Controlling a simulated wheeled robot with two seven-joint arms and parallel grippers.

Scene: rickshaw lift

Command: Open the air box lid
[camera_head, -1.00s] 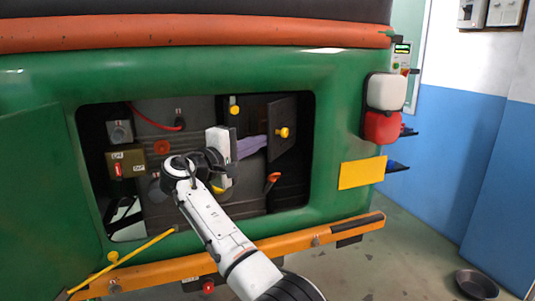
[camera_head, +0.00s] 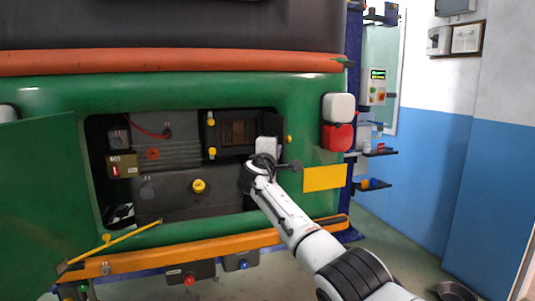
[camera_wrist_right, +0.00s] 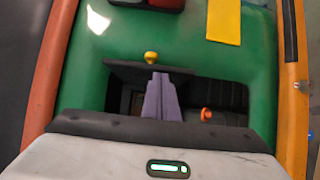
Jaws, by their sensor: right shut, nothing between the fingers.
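The air box (camera_head: 211,137) is a black box in the rear compartment, at its upper right. Its front is open and a brown ribbed filter (camera_head: 237,133) shows inside. The dark lid (camera_head: 270,123) is swung out to the right, with a yellow knob (camera_head: 289,139) on its outer side. In the right wrist view the lid (camera_wrist_right: 127,70) is seen nearly edge-on, with its knob (camera_wrist_right: 151,57) beyond. My right gripper (camera_wrist_right: 160,77) has purple fingers, shut and empty, their tips close to the lid; contact is unclear. In the head view its fingers are hidden behind the wrist. My left gripper is out of view.
The green compartment rim (camera_head: 180,92) surrounds the opening, and a green door (camera_head: 45,180) stands open at left. An orange bumper (camera_head: 190,250) runs below, with a yellow rod (camera_head: 118,241) at its left. A yellow plate (camera_head: 325,178) sits to the right.

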